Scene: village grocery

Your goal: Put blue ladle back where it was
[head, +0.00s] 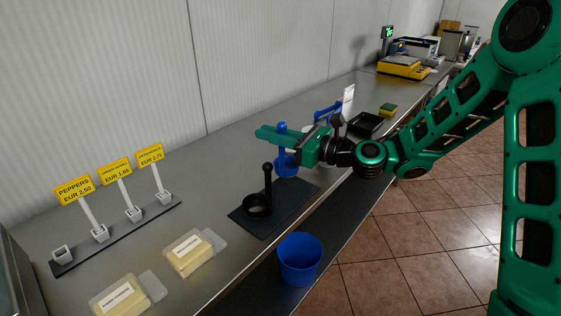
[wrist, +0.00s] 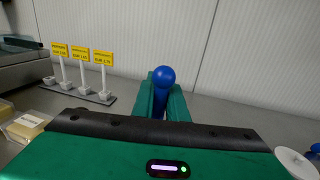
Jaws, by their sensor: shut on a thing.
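The blue ladle (head: 286,163) hangs upright from my gripper (head: 278,135), its bowl down. The gripper is shut on its handle, and the round blue handle end (wrist: 163,75) shows between the fingers in the wrist view. The ladle is over the back end of a dark mat (head: 275,221) on the counter; I cannot tell whether its bowl touches anything. A black ladle (head: 258,205) stands upright on the front part of the mat, to the left of the blue one.
A blue bucket (head: 300,258) stands at the counter's front side. Two labelled tubs (head: 190,252) and a rail of yellow price signs (head: 115,170) are to the left. A black tray (head: 366,125), a sponge (head: 388,109) and a yellow scale (head: 403,67) stand farther back.

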